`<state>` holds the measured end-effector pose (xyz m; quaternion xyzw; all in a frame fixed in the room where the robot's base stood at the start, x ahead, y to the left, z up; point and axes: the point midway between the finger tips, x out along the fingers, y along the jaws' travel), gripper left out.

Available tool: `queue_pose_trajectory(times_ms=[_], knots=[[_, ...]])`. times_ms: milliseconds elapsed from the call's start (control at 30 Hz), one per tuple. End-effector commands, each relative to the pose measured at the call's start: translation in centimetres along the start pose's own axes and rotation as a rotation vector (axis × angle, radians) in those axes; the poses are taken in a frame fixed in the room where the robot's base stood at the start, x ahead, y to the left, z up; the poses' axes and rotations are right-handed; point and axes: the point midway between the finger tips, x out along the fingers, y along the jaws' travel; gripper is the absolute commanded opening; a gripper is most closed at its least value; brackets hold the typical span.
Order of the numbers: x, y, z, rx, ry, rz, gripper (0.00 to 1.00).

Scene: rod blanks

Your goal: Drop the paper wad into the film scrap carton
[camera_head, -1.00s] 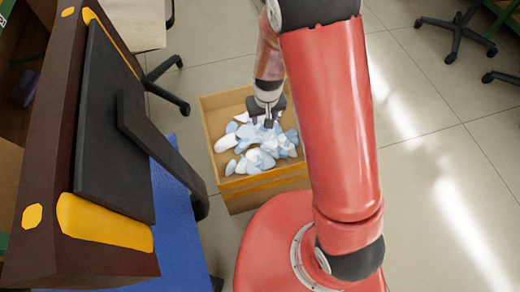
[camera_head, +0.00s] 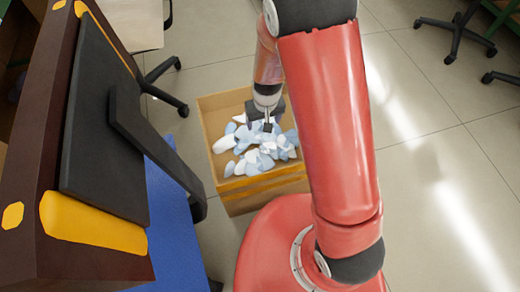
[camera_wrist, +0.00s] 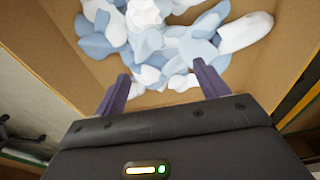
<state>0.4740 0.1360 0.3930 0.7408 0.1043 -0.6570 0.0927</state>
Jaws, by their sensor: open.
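The film scrap carton (camera_head: 262,195) is an open brown cardboard box on the floor, holding a heap of white and pale blue scraps. Its inner wall (camera_wrist: 270,75) also shows in the wrist view. My gripper (camera_head: 267,127) is over the carton's opening. In the wrist view my gripper (camera_wrist: 160,72) has its two dark fingers spread apart with nothing held between them. A crumpled whitish piece that looks like the paper wad (camera_wrist: 146,42) lies on the heap beyond the fingertips; it is hard to tell from the scraps.
Chair bases (camera_head: 455,38) stand at the upper right. The tiled floor right of my arm is clear.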

Motion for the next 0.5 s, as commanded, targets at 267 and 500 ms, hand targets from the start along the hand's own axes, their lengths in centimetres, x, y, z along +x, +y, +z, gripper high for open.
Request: queue_pose_trajectory(times_ms=[267, 500], knots=[[-4.5, -0.1, -0.1, -0.001, 0.005, -0.001, 0.73], [-7.2, 0.0, 0.0, 0.0, 0.002, 0.0, 0.73]])
